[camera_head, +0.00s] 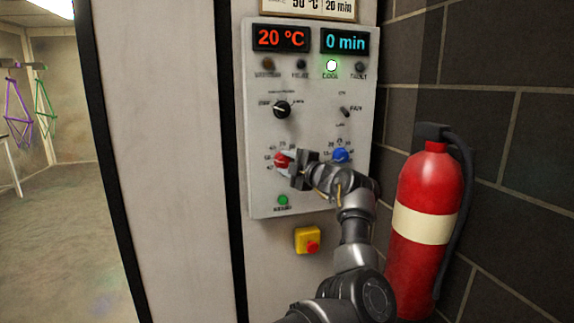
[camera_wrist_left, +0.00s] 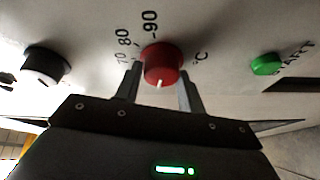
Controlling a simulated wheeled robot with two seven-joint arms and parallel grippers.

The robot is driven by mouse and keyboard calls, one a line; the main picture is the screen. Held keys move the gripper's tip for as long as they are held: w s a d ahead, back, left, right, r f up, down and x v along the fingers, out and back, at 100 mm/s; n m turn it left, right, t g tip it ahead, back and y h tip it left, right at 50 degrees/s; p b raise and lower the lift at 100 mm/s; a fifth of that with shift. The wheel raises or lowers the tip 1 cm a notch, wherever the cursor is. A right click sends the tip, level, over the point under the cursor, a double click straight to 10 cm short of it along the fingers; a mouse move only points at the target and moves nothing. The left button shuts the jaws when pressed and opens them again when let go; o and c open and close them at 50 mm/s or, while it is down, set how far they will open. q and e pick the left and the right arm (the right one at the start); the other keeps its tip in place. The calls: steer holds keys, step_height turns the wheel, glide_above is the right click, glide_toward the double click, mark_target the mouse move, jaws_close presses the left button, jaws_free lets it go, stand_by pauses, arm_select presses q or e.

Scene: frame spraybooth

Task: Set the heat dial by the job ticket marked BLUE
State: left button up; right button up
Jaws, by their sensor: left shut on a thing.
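The red heat dial (camera_head: 281,160) is on the lower left of the control panel (camera_head: 262,185). My left gripper (camera_head: 300,168) is shut on it. In the left wrist view the red dial (camera_wrist_left: 164,57) sits between the two fingers of the left gripper (camera_wrist_left: 161,85), with a white pointer mark on its near side. The numbers 70, 80 and 90 and °C are around it. The red temperature display (camera_head: 281,38) reads 20 °C. A ticket (camera_head: 310,8) above reads 50 °C and 20 min; its top is cut off and no BLUE marking shows. My right gripper is not in view.
The time display (camera_head: 345,42) reads 0 min. A black selector (camera_head: 282,110), green start button (camera_head: 283,200), emergency stop (camera_head: 308,241) and red fire extinguisher (camera_head: 424,225) are close by.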

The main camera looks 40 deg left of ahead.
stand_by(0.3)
arm_select(q)
steer(key=o, duration=1)
steer(key=shift+d, duration=0.1)
steer(key=shift+d+f, duration=0.1)
steer(key=shift+d, duration=0.25)
steer(key=b+v, duration=0.2)
steer(key=v, duration=0.8)
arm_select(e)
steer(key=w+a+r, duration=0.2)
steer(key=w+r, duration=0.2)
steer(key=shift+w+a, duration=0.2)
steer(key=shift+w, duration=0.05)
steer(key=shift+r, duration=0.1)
